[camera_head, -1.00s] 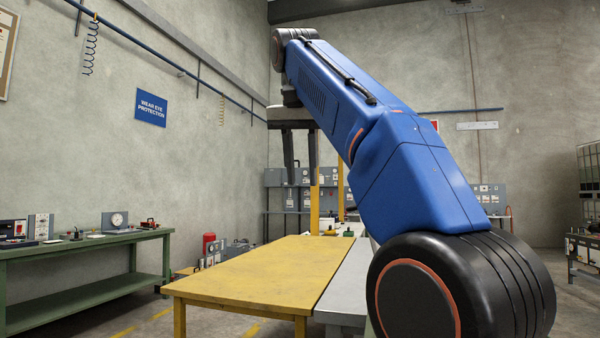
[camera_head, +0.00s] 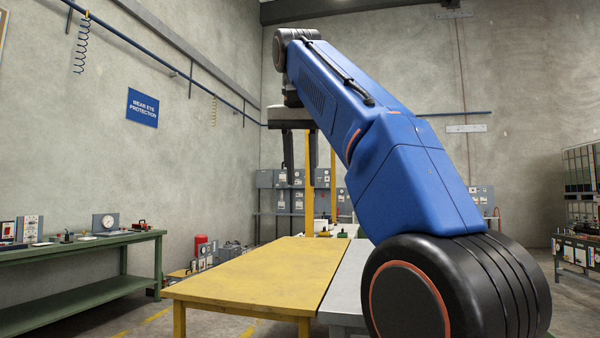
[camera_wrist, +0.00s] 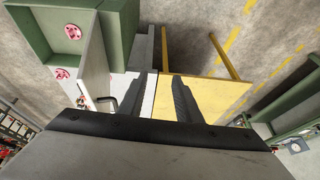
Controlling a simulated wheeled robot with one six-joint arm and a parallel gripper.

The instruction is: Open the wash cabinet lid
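My gripper (camera_head: 298,152) hangs fingers-down above the far part of the yellow table in the head view. In the wrist view my gripper (camera_wrist: 162,75) is open, its two dark fingers apart with nothing between them. A green box-like body (camera_wrist: 120,25) with a pale panel (camera_wrist: 92,65) stands at the upper left of the wrist view, with round red marks near it. A dark handle-like bar (camera_wrist: 106,102) shows left of the fingers, clear of them. I cannot tell for sure which part is the wash cabinet lid. No cabinet lid is clear in the head view.
The yellow table (camera_head: 255,275) and a grey surface (camera_head: 345,285) beside it lie ahead. A green bench (camera_head: 85,245) with instruments stands at the left. A red cylinder (camera_head: 201,243) and grey boxes are on the floor behind. Open floor lies between bench and table.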

